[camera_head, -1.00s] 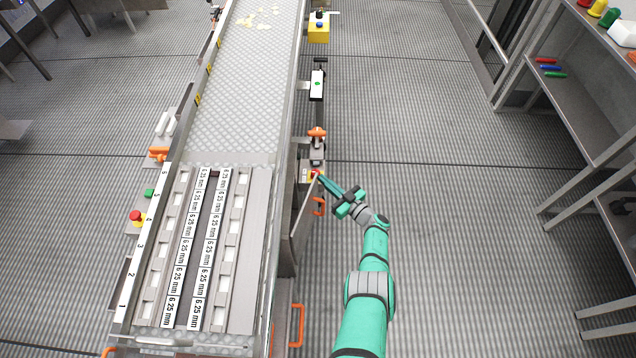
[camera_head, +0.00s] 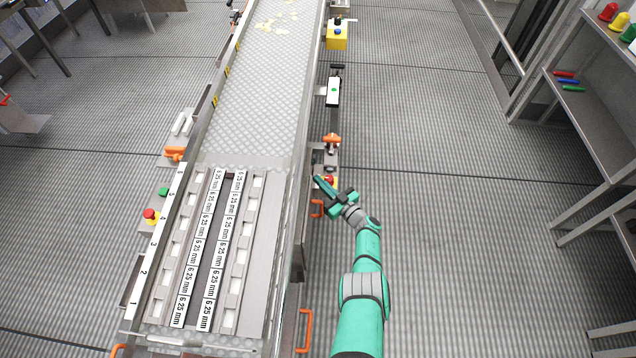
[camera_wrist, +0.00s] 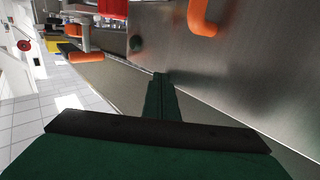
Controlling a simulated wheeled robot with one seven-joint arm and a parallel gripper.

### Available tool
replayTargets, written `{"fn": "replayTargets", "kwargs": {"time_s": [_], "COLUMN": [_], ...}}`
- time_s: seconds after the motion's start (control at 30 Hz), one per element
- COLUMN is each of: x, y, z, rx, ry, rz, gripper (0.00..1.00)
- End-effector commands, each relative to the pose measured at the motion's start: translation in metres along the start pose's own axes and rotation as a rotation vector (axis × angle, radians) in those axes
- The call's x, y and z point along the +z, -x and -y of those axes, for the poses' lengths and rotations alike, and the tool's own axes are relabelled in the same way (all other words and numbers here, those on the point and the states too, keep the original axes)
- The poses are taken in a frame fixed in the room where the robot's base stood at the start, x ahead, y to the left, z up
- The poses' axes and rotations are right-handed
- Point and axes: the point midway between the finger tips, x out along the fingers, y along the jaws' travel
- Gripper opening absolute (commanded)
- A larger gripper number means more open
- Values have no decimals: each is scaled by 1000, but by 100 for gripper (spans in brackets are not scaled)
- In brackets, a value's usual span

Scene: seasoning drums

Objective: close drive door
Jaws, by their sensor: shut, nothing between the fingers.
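The drive door appears to be the metal panel (camera_head: 305,222) on the right side of the conveyor, with an orange handle (camera_head: 317,208). It looks close to flush with the machine side, but whether it is fully shut cannot be told. In the wrist view a smooth metal panel (camera_wrist: 245,75) with an orange handle (camera_wrist: 203,18) fills the right side.
Another orange handle (camera_head: 304,330) is nearer on the machine side. A metal shelf (camera_head: 590,130) stands at right. The floor between is clear.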

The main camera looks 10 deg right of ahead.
Motion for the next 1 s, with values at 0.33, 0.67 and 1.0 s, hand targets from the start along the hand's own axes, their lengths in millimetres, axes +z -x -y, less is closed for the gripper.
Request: {"fn": "replayTargets", "kwargs": {"time_s": [0.33, 0.67, 1.0], "x": [-1, 0, 0], "y": [-4, 22, 67], "z": [4, 2, 0], "rx": [-10, -4, 1], "ry": [6, 4, 2], "rz": [1, -1, -1], "gripper": [0, 0, 0]}}
